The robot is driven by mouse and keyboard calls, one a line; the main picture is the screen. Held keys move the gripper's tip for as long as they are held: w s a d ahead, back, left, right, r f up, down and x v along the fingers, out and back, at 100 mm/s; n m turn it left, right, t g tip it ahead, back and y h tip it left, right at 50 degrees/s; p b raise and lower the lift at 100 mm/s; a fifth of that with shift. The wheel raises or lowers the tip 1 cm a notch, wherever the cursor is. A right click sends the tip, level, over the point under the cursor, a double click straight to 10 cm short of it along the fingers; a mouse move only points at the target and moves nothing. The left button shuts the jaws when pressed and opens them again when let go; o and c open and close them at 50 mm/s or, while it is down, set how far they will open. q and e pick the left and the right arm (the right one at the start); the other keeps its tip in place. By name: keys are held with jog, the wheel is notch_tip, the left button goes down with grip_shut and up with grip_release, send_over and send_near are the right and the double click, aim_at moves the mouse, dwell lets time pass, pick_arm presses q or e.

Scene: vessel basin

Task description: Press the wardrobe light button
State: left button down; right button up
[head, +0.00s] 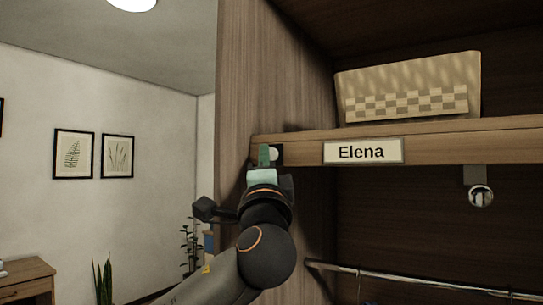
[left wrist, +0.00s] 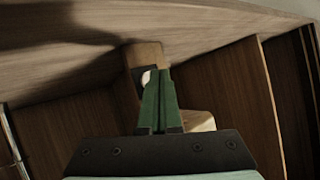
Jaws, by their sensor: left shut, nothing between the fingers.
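The wardrobe light button (head: 273,153) is a small white round knob on a dark plate at the left end of the shelf's front edge. In the left wrist view the button (left wrist: 146,76) shows just left of the fingertips, partly covered by them. My left gripper (head: 264,152) has green fingers, shut and empty, pointing up at the button plate. The fingers also fill the middle of the left wrist view (left wrist: 160,75). I cannot tell whether they touch the button. My right gripper is out of view.
The wardrobe shelf (head: 440,142) carries an "Elena" label (head: 362,151) and a woven box (head: 410,88). A round silver fixture (head: 480,196) hangs under the shelf, above a clothes rail (head: 420,284). The wardrobe's side panel (head: 245,70) stands close to my left gripper.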

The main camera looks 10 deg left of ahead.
pick_arm(q)
jog(key=shift+w+d, duration=0.15)
jog(key=shift+w, duration=0.25)
dwell(0.3)
jog(key=shift+s+a+b, duration=0.3)
jog(key=shift+s+b, duration=0.15)
jog(key=shift+s, duration=0.4)
jog(key=s+a+b, duration=0.2)
jog(key=s+b, duration=0.1)
jog(key=s, duration=0.2)
jog(key=shift+s, duration=0.35)
dwell(1.2)
